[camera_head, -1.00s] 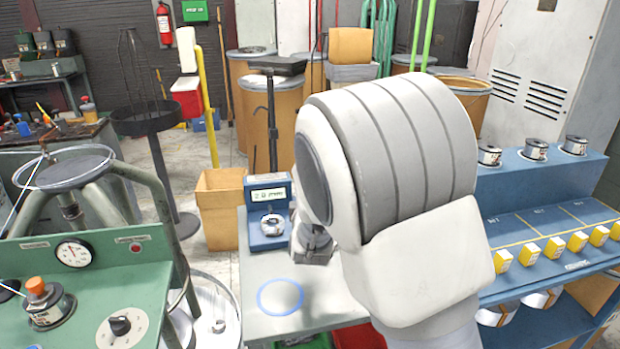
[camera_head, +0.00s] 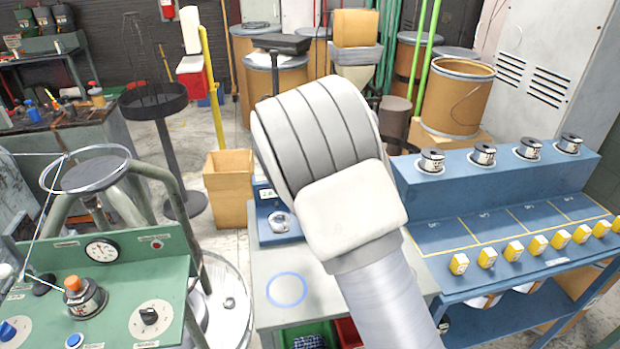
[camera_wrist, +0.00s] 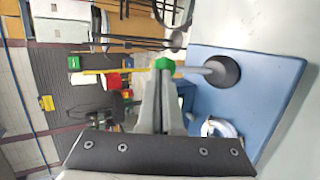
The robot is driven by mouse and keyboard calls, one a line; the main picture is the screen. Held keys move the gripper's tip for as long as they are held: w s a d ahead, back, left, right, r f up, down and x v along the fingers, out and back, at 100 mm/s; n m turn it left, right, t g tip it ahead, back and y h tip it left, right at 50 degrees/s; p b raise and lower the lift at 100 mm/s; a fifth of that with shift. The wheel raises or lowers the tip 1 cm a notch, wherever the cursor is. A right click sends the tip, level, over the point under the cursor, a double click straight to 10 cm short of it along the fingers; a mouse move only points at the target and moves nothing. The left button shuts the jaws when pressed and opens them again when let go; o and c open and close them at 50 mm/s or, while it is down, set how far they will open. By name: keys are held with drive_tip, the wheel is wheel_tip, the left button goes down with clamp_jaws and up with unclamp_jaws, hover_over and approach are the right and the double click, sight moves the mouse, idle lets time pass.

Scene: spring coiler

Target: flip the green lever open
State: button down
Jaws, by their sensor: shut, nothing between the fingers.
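In the wrist view a green lever knob (camera_wrist: 165,64) sits at the end of a grey rod (camera_wrist: 198,69), which runs sideways to a dark round base (camera_wrist: 224,70) on a blue plate (camera_wrist: 265,82). My gripper (camera_wrist: 163,78) is shut and empty, with its fingertips right at the green knob. I cannot tell whether they touch it. In the head view my arm hides my gripper and the lever. The blue device (camera_head: 268,222) with a small display is partly covered by my arm.
A grey table (camera_head: 325,299) with a blue ring mark (camera_head: 287,289) lies below my arm. A blue rack (camera_head: 500,190) with spools and yellow tags stands to the right. A green machine (camera_head: 125,265) stands to the left. A cardboard box (camera_head: 228,188) stands behind the table.

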drive_tip(key=shift+w+a+r, duration=0.1)
drive_tip(key=shift+r, duration=0.05)
idle(0.5)
drive_tip(key=shift+r, duration=0.1)
